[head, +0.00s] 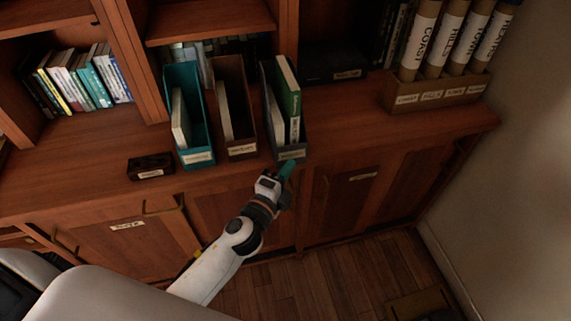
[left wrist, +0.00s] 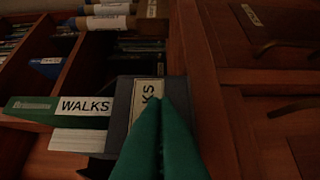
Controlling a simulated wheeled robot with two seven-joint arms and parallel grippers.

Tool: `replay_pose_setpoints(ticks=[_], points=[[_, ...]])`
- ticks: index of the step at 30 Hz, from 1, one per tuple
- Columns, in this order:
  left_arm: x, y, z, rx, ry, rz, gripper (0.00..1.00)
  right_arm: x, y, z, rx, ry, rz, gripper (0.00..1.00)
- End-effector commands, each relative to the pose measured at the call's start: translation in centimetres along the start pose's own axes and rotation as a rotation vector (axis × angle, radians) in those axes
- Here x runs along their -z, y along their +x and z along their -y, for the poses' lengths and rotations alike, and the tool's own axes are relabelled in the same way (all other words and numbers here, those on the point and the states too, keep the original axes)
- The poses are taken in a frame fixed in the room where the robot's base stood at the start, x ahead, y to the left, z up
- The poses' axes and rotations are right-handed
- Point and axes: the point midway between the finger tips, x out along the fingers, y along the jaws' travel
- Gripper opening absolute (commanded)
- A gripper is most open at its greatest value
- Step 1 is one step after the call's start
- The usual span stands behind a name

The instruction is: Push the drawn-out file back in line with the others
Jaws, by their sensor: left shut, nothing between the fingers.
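Three magazine files stand on the wooden counter: a teal one (head: 204,140), a brown one (head: 243,143) and a dark grey one (head: 297,146). The grey file stands a little nearer the counter's front edge than the line of the other two. It holds a green book and white papers; in the left wrist view the book (left wrist: 40,108) bears a WALKS label. My left gripper (head: 288,168) is shut and empty, its green fingertips right at the grey file's labelled front. In the left wrist view the fingertips (left wrist: 158,104) cover part of that label; I cannot tell whether they touch. My right gripper is out of view.
A small dark labelled box (head: 150,167) sits left of the teal file. A holder (head: 437,94) with several labelled tubes stands at the back right. Shelves with books rise behind. The counter right of the grey file is clear.

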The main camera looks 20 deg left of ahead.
Motion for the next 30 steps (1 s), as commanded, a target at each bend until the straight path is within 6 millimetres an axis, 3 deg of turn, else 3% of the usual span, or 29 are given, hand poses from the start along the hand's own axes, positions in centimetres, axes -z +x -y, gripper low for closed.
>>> replay_pose_setpoints(ticks=[6, 15, 24, 30], points=[[-0.3, -0.3, 0.0, 0.001, -0.001, 0.000, 0.00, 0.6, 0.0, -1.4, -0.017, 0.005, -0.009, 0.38], [-0.2, -0.2, 0.0, 0.000, 0.000, -0.001, 0.00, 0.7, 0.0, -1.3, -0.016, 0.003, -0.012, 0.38], [3.1, 3.0, -0.1, -0.001, 0.001, -0.003, 0.00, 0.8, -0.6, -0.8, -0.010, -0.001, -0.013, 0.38], [3.4, 3.4, 0.0, 0.000, 0.000, -0.002, 0.00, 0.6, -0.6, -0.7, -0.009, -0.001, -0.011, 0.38]])
